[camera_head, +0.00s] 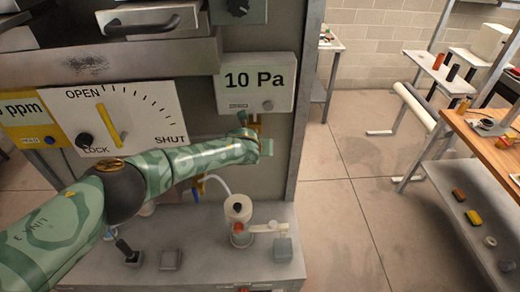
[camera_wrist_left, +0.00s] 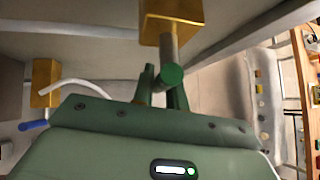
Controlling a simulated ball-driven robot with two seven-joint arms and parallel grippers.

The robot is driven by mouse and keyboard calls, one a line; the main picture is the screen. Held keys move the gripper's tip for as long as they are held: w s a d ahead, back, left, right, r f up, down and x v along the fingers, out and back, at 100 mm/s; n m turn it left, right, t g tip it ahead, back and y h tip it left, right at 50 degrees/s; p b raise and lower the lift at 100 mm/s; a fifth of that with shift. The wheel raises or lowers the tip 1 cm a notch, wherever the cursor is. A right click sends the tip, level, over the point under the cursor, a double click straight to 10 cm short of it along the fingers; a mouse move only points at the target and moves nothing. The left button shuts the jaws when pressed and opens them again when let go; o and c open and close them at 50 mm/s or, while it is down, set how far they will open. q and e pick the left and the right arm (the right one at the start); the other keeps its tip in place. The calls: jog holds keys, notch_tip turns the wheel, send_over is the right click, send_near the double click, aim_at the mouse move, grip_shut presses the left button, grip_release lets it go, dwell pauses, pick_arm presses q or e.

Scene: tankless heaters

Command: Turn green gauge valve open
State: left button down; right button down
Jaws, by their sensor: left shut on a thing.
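The green valve handle (camera_wrist_left: 172,76) shows round end-on in the wrist view. It sits on a metal stem below a brass valve block (camera_wrist_left: 172,22). My left gripper (camera_wrist_left: 163,88) has its green fingers closed around the handle; its palm hides part of the contact. In the head view my left gripper (camera_head: 264,146) reaches the brass fitting (camera_head: 254,124) under the white 10 Pa display (camera_head: 255,82); the arm covers much of the panel there. A white dial plate (camera_head: 120,115) marked OPEN and SHUT has a yellow pointer (camera_head: 112,118). My right gripper is not in view.
A second brass valve (camera_wrist_left: 44,80) with a blue handle (camera_wrist_left: 33,126) and a white hose stands to the left in the wrist view. Open floor and a wooden workbench (camera_head: 485,135) lie right.

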pick_arm(q)
jog(key=shift+s+f, duration=0.1)
jog(key=shift+f, duration=0.05)
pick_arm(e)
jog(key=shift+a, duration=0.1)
pick_arm(q)
jog(key=c, duration=1.4)
grip_release()
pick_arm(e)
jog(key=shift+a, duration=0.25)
